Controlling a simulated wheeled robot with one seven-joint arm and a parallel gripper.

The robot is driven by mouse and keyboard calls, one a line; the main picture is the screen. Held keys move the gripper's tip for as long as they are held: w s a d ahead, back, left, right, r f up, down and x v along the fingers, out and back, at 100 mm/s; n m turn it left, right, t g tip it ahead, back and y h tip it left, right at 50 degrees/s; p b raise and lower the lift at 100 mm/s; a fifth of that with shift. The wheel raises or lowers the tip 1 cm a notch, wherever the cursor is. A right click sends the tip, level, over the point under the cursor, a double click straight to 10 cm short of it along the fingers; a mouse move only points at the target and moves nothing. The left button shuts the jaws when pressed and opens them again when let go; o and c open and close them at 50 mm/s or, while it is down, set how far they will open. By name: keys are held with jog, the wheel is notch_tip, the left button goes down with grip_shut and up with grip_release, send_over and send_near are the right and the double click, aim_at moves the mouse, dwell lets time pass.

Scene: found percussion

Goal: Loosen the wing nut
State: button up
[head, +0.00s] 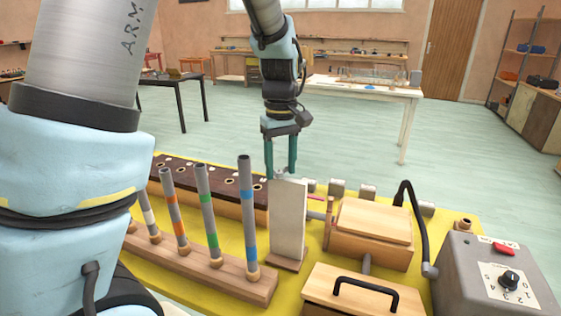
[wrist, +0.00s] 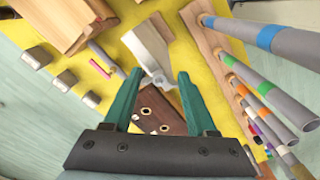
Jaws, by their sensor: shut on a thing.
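The wing nut (head: 280,175) is a small grey metal piece on top of an upright pale grey plate (head: 288,215), which stands on a wooden foot. My gripper (head: 280,172) points straight down over the plate, its two green fingers on either side of the wing nut and shut on it. In the wrist view my gripper (wrist: 160,74) has its fingertips spread around the wing nut (wrist: 156,77), at the near end of the plate (wrist: 148,45). The fingers partly hide the wing nut in the head view, so its wing angle is unclear.
Left of the plate stand several grey tubes with coloured bands (head: 248,210) on a wooden rail, with a dark holed board (head: 215,180) behind. At right are wooden boxes (head: 372,225), a black curved tube (head: 405,200) and a grey control box (head: 490,275), all on a yellow surface (head: 315,240).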

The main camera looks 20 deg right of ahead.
jog(key=shift+r+n+p, duration=0.2)
jog(key=shift+n+p, duration=0.35)
jog(key=shift+n, duration=0.45)
jog(key=shift+f, duration=0.15)
jog(key=shift+n, duration=0.3)
jog(key=shift+r+n+p, duration=0.25)
jog(key=shift+n+p, duration=0.55)
jog(key=shift+p, duration=0.2)
jog(key=shift+w+d+n+p, duration=0.1)
jog(key=shift+d+n+p, duration=0.05)
jog(key=shift+n+p, duration=0.55)
jog(key=shift+f+n, duration=0.2)
jog(key=shift+n, duration=0.2)
